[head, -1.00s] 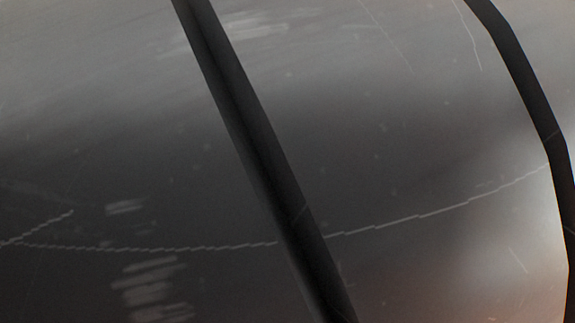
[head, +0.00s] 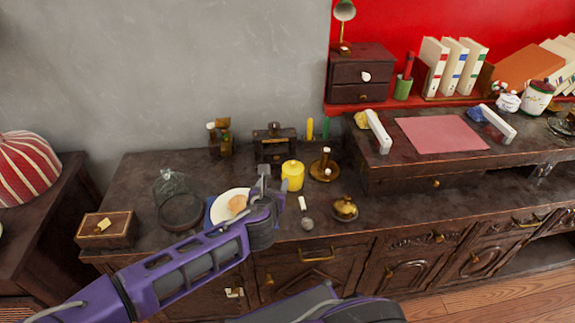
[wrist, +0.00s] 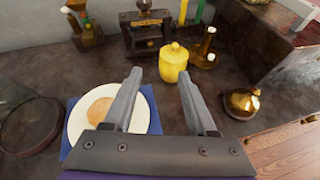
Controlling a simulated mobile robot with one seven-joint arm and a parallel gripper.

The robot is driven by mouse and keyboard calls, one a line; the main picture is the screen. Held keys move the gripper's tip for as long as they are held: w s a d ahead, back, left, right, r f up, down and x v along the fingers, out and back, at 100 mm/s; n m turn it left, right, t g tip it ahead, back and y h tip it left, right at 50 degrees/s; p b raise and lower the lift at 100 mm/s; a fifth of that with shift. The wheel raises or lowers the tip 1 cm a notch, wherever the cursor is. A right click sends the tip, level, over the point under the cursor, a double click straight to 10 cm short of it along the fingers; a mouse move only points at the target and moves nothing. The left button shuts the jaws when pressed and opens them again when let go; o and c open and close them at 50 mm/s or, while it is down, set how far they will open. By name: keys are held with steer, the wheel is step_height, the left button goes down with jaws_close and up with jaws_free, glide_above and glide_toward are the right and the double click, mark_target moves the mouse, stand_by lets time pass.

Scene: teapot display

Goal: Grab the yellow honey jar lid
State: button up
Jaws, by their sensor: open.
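The yellow honey jar (head: 292,178) stands upright on the dark counter, with its yellow lid (head: 292,166) on top. In the wrist view the jar (wrist: 173,68) is just beyond my fingertips, and its lid (wrist: 174,49) with a small knob shows clearly. My gripper (head: 265,180) is open and empty, left of and near the jar in the head view. In the wrist view my gripper's two fingers (wrist: 160,76) are spread apart, pointing toward the jar without holding it.
A white plate (wrist: 75,122) with a round bun lies left of my fingers on a blue cloth. A brass candle holder (wrist: 205,57) stands right of the jar. A brass pot (wrist: 241,103) is farther right. A dark wooden press (wrist: 145,35) stands behind.

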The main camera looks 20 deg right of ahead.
steer(key=s+d+n+h, duration=0.1)
steer(key=s+d, duration=0.1)
steer(key=d, duration=0.1)
steer(key=b, duration=0.3)
glide_toward(293, 163)
steer(key=d+x, duration=0.1)
steer(key=x, duration=0.4)
steer(key=shift+w+a+b+x, duration=0.1)
steer(key=shift+a+b+x, duration=0.05)
steer(key=shift+x, duration=0.75)
steer(key=shift+w+a+b+x, duration=0.1)
steer(key=shift+b+x, duration=0.05)
steer(key=shift+x, duration=0.75)
steer(key=shift+w+a+b+x, duration=0.1)
steer(key=shift+a+b+x, duration=0.05)
steer(key=shift+x, duration=0.75)
steer(key=shift+f, duration=0.1)
steer(key=shift+s, duration=0.1)
jaws_close()
